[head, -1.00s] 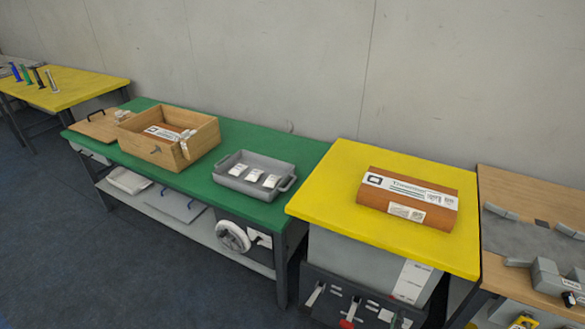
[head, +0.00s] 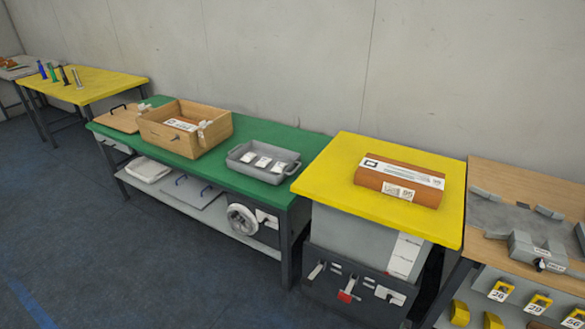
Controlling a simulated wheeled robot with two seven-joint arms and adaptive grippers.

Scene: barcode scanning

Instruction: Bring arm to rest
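Neither of my grippers can be made out in the head view, and no arm of mine shows clearly. A brown package (head: 399,183) with a white label band and barcode stickers lies on the yellow table (head: 325,180). A grey tray (head: 236,164) on the same table holds several small white labelled pieces (head: 262,161).
A wooden table (head: 500,180) with a grey fixture (head: 525,246) stands at the right. Yellow numbered bins (head: 502,291) are below it. Another yellow table (head: 110,82) with several upright coloured items stands at the far left. The blue floor (head: 110,250) in front is clear.

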